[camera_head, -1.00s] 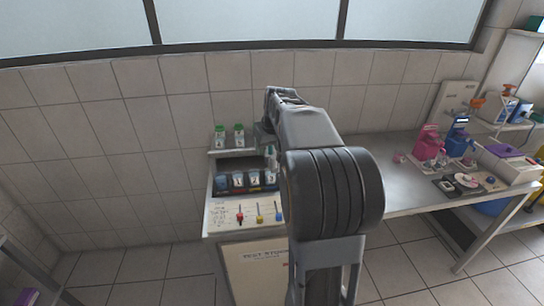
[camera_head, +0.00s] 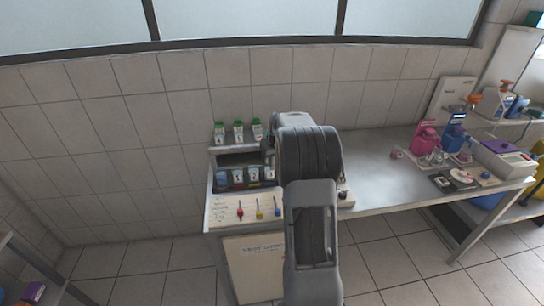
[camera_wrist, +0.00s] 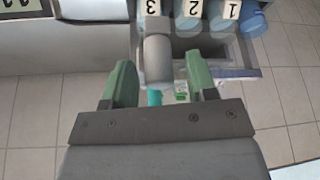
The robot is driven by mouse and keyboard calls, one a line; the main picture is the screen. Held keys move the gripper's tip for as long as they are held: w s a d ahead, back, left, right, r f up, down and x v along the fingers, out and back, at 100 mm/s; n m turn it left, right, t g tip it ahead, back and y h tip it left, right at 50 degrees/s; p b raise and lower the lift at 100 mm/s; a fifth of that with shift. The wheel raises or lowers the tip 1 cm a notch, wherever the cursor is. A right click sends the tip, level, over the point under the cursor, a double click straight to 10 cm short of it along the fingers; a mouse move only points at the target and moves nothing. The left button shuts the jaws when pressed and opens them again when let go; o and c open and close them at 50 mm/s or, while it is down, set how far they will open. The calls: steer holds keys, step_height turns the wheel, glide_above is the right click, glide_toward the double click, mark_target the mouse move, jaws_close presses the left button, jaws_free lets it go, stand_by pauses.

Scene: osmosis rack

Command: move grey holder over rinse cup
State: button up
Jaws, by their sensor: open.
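In the wrist view a grey cylinder (camera_wrist: 157,60), which looks like the grey holder, stands between the two green fingers of my gripper (camera_wrist: 158,80). The fingers are apart, with a gap visible on each side of it. A teal tip (camera_wrist: 154,97) shows just below it. Cups labelled 3 (camera_wrist: 153,10), 2 (camera_wrist: 192,12) and 1 (camera_wrist: 230,14) are in a row behind it. An unlabelled blue cup (camera_wrist: 254,22), possibly the rinse cup, is at the row's end; it also shows in the head view (camera_head: 222,178). My arm hides the gripper in the head view.
Green-capped bottles (camera_head: 238,132) stand on the upper shelf.

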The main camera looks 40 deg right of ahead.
steer(key=shift+w+f, duration=0.25)
steer(key=shift+f, duration=0.35)
jaws_close()
stand_by(0.3)
